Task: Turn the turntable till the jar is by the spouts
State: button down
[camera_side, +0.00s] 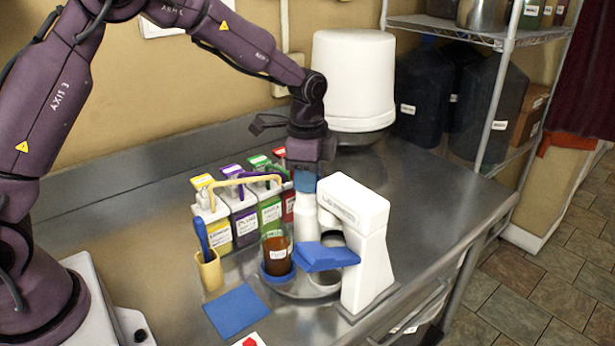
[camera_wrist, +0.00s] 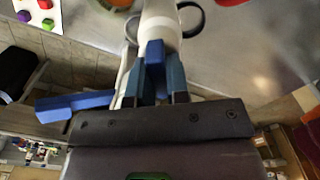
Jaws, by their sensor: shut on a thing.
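The jar (camera_side: 277,257) is a clear beaker of brown liquid with a white label, standing upright on a blue pad. It stands on the round metal turntable (camera_side: 296,289), which the white machine partly hides. The spouts (camera_side: 232,183) are coloured tubes on a row of labelled dispensers behind and left of the jar. My gripper (camera_side: 305,184) is at the top of a white post-like piece (camera_side: 304,213), behind and right of the jar. In the wrist view, my gripper (camera_wrist: 155,88) is shut on a bright blue piece (camera_wrist: 154,55) against a white cylinder. Its lower end is hidden.
A white machine (camera_side: 363,235) with a blue flap (camera_side: 325,257) stands close on the right. A yellow holder (camera_side: 209,272) with a blue-handled tool and a blue mat (camera_side: 236,310) are front left. A large white tub (camera_side: 353,80) stands behind. The counter's back left is clear.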

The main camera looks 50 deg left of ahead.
jog(key=shift+m, duration=4.1)
jog(key=shift+a+m, duration=0.1)
jog(key=shift+m, duration=4.1)
jog(key=c, duration=1.1)
grip_release()
